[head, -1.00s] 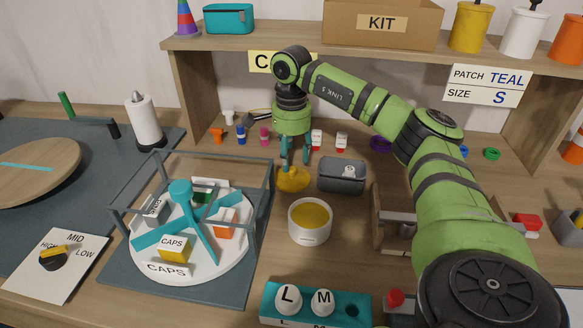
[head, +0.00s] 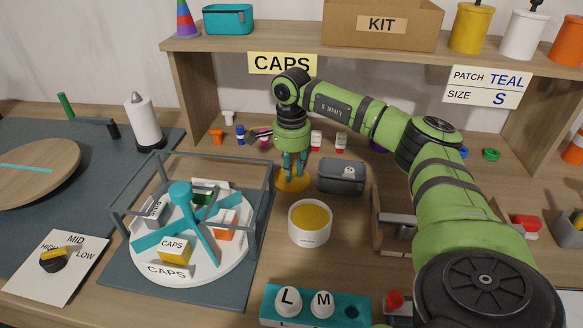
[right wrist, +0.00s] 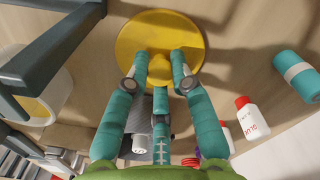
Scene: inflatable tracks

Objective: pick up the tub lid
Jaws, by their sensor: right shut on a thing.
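The tub lid (head: 294,187) is a round yellow disc with a small knob. It lies on the table behind the white tub in the head view and fills the top middle of the right wrist view (right wrist: 150,38). My right gripper (head: 293,174) points down over it, with its teal fingers closed around the knob, as the right wrist view shows (right wrist: 160,66). The lid looks flat on the table. The white tub (head: 310,234) stands just in front, with a yellow inside. My left gripper is out of view.
A grey-framed carousel (head: 190,262) is to the left. Small bottles (head: 316,141) stand behind, under the wooden shelf (head: 350,55).

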